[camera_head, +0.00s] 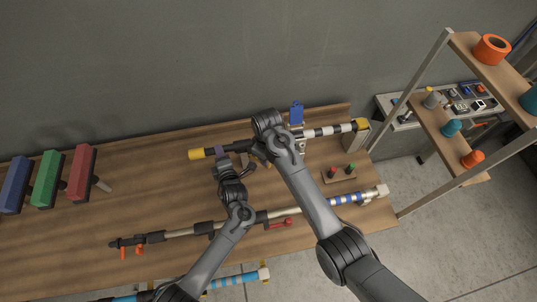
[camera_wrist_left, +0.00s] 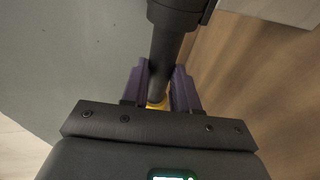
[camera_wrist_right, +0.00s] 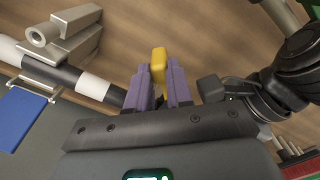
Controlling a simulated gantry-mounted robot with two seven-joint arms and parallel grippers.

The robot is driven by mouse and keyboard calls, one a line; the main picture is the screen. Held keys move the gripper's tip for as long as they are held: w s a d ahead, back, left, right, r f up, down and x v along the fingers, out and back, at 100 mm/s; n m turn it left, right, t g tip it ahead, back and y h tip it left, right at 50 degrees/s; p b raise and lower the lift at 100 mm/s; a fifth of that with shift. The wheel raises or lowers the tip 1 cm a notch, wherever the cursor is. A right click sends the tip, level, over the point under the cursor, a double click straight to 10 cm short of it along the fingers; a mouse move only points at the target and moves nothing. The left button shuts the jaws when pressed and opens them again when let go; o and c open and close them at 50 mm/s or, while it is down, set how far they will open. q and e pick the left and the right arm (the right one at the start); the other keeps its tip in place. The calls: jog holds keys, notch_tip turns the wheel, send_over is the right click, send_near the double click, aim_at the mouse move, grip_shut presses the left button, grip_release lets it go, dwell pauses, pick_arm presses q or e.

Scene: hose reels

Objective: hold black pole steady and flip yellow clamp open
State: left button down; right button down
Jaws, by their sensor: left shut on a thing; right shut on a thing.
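The black pole (camera_head: 240,147) lies across the back of the table, with a yellow left end (camera_head: 196,154) and a black-and-white striped right part (camera_head: 325,131). My left gripper (camera_head: 221,153) is shut around its black section near the yellow end. In the left wrist view the pole (camera_wrist_left: 164,62) runs between the purple fingers (camera_wrist_left: 160,88). In the right wrist view my right gripper (camera_wrist_right: 158,88) is shut on the yellow clamp (camera_wrist_right: 158,62), whose tip shows between the fingers. In the head view my right arm mostly hides this spot. The clamp's full position cannot be told.
A blue clamp (camera_head: 297,112) stands up behind the striped part. A second pole (camera_head: 180,232) lies in front, with a red lever (camera_head: 280,223). A small button board (camera_head: 339,174) lies at right. A shelf (camera_head: 440,118) stands beyond the table.

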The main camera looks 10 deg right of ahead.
dwell(0.4)
jog(key=c, duration=1)
grip_release()
jog(key=w+d+n, duration=0.2)
jog(key=w+n, duration=0.4)
jog(key=n, duration=0.4)
jog(key=w+d+r, duration=0.1)
jog(key=w+r, duration=0.1)
jog(key=r, duration=0.7)
jog(key=w+d+r+n+y, duration=0.1)
jog(key=w+d+r, duration=0.1)
jog(key=r, duration=0.8)
jog(key=shift+w+n+t, duration=0.3)
jog(key=shift+t, duration=0.1)
jog(key=shift+r, duration=0.1)
